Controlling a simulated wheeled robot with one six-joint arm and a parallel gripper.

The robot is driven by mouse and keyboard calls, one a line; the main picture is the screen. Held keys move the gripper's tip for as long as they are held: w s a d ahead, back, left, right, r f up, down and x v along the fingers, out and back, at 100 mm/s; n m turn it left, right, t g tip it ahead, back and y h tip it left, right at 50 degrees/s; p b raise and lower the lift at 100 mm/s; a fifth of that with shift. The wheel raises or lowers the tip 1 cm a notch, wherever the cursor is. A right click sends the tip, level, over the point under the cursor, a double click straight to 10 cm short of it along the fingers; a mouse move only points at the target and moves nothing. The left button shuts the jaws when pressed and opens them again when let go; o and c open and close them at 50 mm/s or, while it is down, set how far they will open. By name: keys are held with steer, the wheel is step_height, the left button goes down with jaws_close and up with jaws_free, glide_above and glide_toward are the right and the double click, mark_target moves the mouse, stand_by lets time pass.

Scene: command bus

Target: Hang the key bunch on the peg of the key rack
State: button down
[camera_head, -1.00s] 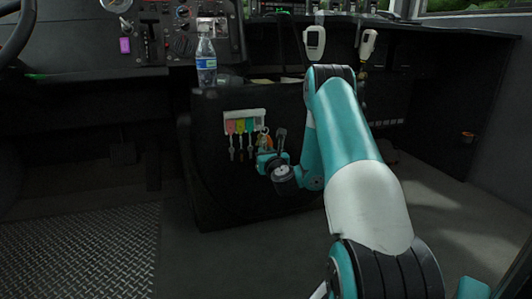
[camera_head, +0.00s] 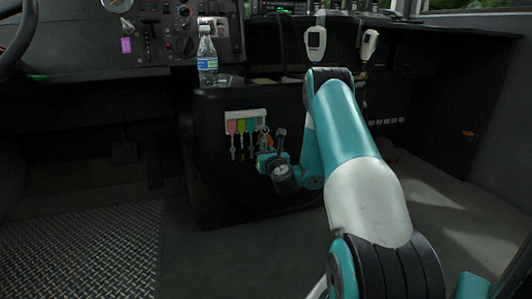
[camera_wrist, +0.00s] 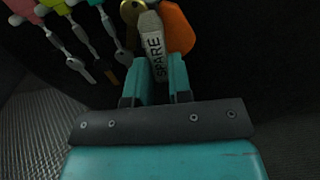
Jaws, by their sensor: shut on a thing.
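The white key rack (camera_head: 246,117) is on the dark side of the console in the head view, with several colour-tagged keys hanging in a row. My gripper (camera_wrist: 160,72) is shut on the key bunch, which has a grey tag (camera_wrist: 154,45) reading SPARE, an orange fob (camera_wrist: 178,28) and a brass key (camera_wrist: 131,14). In the head view the bunch (camera_head: 266,139) is at the right end of the rack, in front of it. The peg and the ring's top are hidden or too small to tell, so I cannot tell whether they touch.
A water bottle (camera_head: 207,57) stands on the console above. Two white handsets (camera_head: 316,42) are at the back. The floor in front is clear.

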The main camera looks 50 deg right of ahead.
steer(key=shift+w+d+r+p, duration=0.1)
steer(key=shift+w+d+p, duration=0.2)
steer(key=shift+p, duration=0.55)
steer(key=shift+w+f, duration=0.1)
steer(key=shift+f, duration=0.15)
stand_by(0.3)
steer(key=c, duration=1)
jaws_free()
steer(key=shift+o, duration=0.2)
steer(key=shift+b+v, duration=1.45)
steer(key=shift+b, duration=1.2)
